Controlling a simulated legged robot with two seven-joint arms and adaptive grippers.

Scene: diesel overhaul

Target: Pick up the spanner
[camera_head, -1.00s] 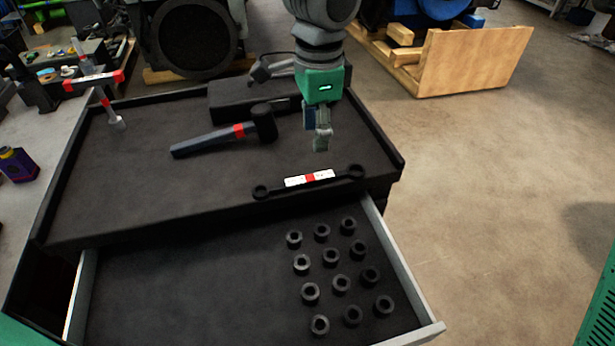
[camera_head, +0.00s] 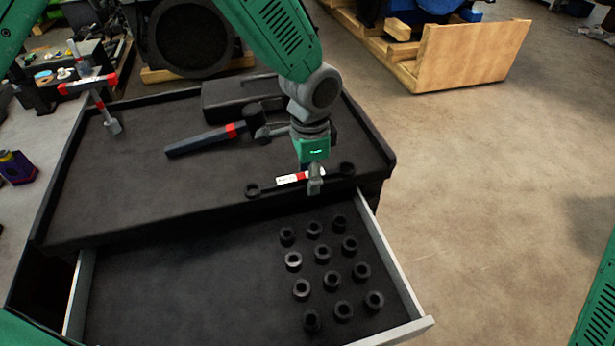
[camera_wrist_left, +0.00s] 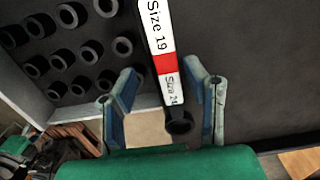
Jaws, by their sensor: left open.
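The spanner (camera_head: 289,179) is black with a white and red label. It lies across the front edge of the black cart top (camera_head: 110,195) in the head view. My left gripper (camera_head: 315,187) is open at the right part of the spanner and hides some of it. In the left wrist view the spanner (camera_wrist_left: 160,45) runs between the two open fingers of my left gripper (camera_wrist_left: 163,82), with its ring end near the palm. The label reads Size 19 and Size 24. No grip on it shows. My right gripper is not in view.
An open drawer (camera_head: 190,285) below holds several black sockets (camera_head: 322,254). A mallet (camera_head: 205,140) and a dark case (camera_head: 240,92) lie behind the spanner. Open floor is to the right.

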